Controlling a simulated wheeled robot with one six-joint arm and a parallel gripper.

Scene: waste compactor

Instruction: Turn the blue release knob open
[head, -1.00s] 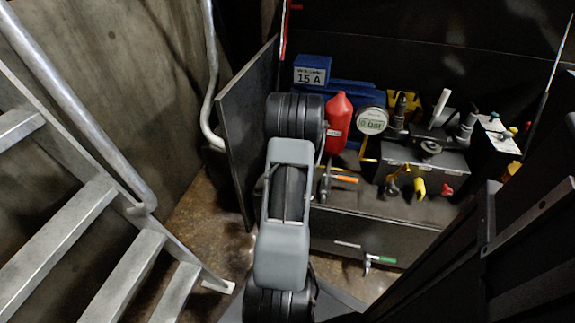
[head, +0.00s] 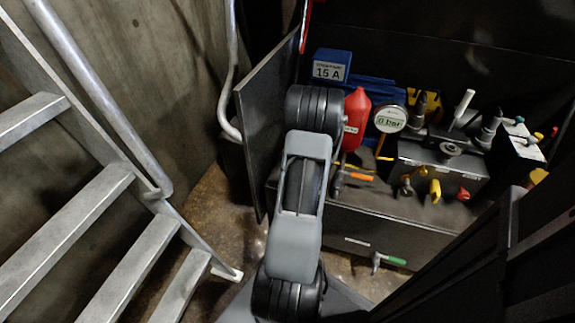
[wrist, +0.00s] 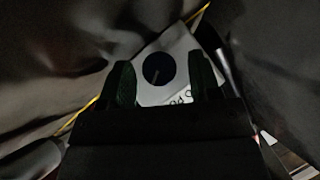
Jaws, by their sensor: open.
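In the wrist view, a round dark, bluish-black knob (wrist: 158,70) with a thin pointer line sits on a tilted white plate (wrist: 178,42). It looks like the release knob, but its colour is hard to tell in the dark. My gripper (wrist: 161,66) is open, with one finger on each side of the knob in the picture. Small dark marks show on the plate near the right finger. I cannot tell whether the fingers touch the plate. In the head view, my arm hides the gripper, and I cannot make out this knob.
A red bottle (head: 356,120), a pressure gauge (head: 391,118) and a valve block (head: 440,165) with a yellow handle stand right of my arm. A dark upright panel (head: 262,130) is close on its left. Metal stairs (head: 90,205) fill the left side.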

